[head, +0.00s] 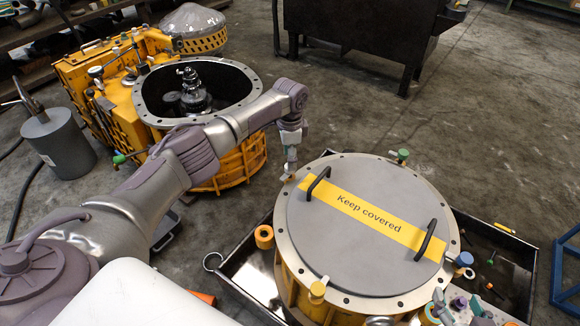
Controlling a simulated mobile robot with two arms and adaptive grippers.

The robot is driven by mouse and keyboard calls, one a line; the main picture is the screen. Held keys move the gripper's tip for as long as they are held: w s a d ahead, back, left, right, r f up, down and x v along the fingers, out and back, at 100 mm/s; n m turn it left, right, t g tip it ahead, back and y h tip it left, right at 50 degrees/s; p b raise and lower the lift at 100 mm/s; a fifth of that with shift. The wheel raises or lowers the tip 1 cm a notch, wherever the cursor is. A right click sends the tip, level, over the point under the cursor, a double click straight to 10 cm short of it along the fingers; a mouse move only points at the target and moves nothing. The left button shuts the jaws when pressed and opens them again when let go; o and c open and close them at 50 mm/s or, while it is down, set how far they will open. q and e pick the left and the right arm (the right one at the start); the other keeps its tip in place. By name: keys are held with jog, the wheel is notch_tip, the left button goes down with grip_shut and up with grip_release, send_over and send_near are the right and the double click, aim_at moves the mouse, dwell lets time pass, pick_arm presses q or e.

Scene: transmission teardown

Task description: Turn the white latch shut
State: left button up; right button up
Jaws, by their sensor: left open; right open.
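A round grey cover (355,222) with a yellow "Keep covered" strip and two black handles lies on an orange housing. Coloured latches sit around its rim: green (403,155), blue (464,259) and yellow (317,291). A white latch (380,321) shows at the near rim, cut by the bottom edge, so its angle is unclear. My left gripper (289,172) is open, pointing down at the far left rim, well away from the white latch. My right gripper (438,308) shows partly at the bottom, right of the white latch; it is open and hard to make out.
The housing stands in a dark tray (236,284) with loose bolts at right and an orange ring (264,236) at left. An open orange housing (240,160) stands behind my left arm. A grey canister (60,145) is at left, a blue frame (566,270) at right.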

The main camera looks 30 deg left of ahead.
aim_at(287, 174)
pick_arm(q)
notch_tip(287, 174, down, 3)
jog(key=shift+r+b, duration=0.15)
jog(key=shift+b, duration=0.2)
jog(key=shift+f, duration=0.3)
grip_shut()
pick_arm(e)
jog(key=r+t, duration=0.1)
jog(key=w+a+r+t, duration=0.1)
jog(key=r, duration=0.1)
jog(key=w+r+t+y, duration=0.1)
jog(key=shift+w+a+r, duration=0.15)
jog(key=shift+w+r, duration=0.1)
jog(key=shift+r, duration=0.1)
